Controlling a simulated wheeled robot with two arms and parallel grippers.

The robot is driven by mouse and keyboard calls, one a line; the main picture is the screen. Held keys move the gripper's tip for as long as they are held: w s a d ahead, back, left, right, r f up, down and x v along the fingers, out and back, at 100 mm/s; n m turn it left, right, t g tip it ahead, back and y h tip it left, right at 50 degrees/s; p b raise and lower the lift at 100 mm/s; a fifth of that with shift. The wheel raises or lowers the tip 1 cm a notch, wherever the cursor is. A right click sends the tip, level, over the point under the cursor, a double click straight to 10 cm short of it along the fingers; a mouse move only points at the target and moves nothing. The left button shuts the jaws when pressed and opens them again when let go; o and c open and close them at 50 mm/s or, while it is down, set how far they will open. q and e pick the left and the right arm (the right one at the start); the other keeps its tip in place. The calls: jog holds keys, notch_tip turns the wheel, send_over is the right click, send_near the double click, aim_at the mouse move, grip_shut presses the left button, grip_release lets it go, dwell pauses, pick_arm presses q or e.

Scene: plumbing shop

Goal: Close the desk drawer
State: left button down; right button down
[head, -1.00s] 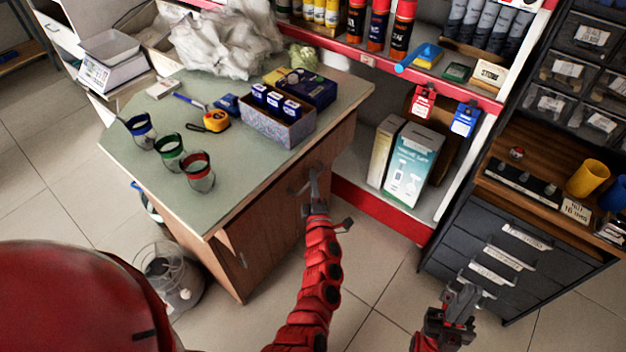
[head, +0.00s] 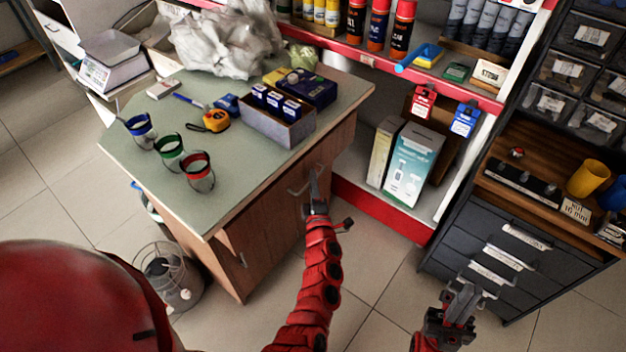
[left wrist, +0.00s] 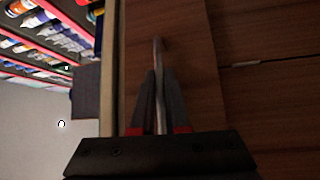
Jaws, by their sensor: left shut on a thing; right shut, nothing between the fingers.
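The desk (head: 262,262) has a pale green top and brown wooden sides. The desk drawer's wooden front (left wrist: 184,40) fills the upper middle of the left wrist view. A metal bar handle (head: 297,190) stands out from this front; it also shows upright in the left wrist view (left wrist: 157,52). My left gripper (head: 315,178) is at the handle, with both fingers (left wrist: 160,92) shut around the bar. How far the drawer stands out is hard to tell. My right gripper (head: 466,292) is shut and empty, away from the desk, near the dark drawer cabinet.
Glass jars, a tape measure (head: 215,121), a box of blue packs (head: 277,130) and a plastic bag (head: 225,45) are on the desk top. A red-edged shelf (head: 385,215) stands close behind the desk. A dark drawer cabinet (head: 470,235) is at right. Floor between is clear.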

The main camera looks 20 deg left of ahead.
pick_arm(q)
jog(key=shift+f, duration=0.1)
jog(key=w+a+b, duration=0.1)
jog(key=a, duration=0.1)
jog(key=w+a+b, duration=0.1)
jog(key=a, duration=0.2)
jog(key=w+a+b, duration=0.1)
jog(key=a, duration=0.2)
jog(key=shift+b, duration=0.4)
jog(key=shift+w+a, duration=0.1)
jog(key=shift+a, duration=0.3)
jog(key=shift+a+r, duration=0.1)
jog(key=shift+r, duration=0.1)
jog(key=c, duration=0.9)
grip_release()
jog(key=shift+a, duration=0.1)
jog(key=shift+c, duration=0.2)
jog(key=shift+f, duration=0.15)
